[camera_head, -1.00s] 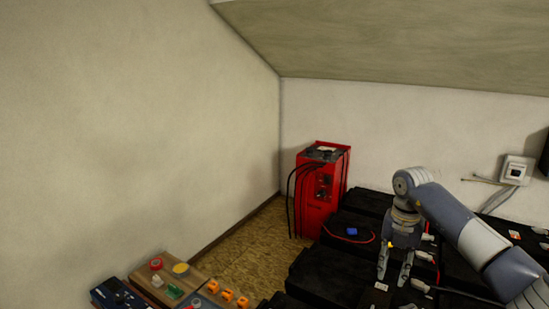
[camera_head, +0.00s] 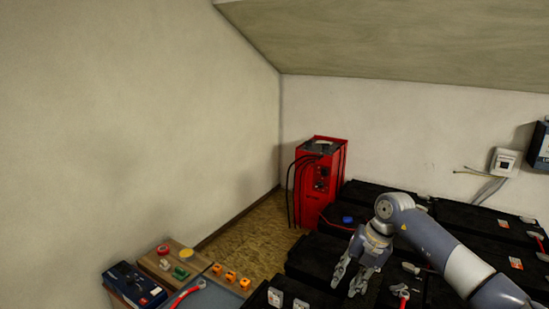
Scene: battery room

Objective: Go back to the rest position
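My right gripper (camera_head: 352,277) hangs over the black batteries (camera_head: 318,257) at the lower right. Its two fingers are apart and nothing shows between them. My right arm comes in from the lower right corner. My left gripper does not show in this view.
A red charger (camera_head: 319,183) with black cables stands on the floor near the back corner. A wooden board (camera_head: 190,258) with coloured parts, a dark box (camera_head: 133,286) and a red wrench (camera_head: 187,293) are at the lower left. A wall box (camera_head: 504,161) hangs at the right.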

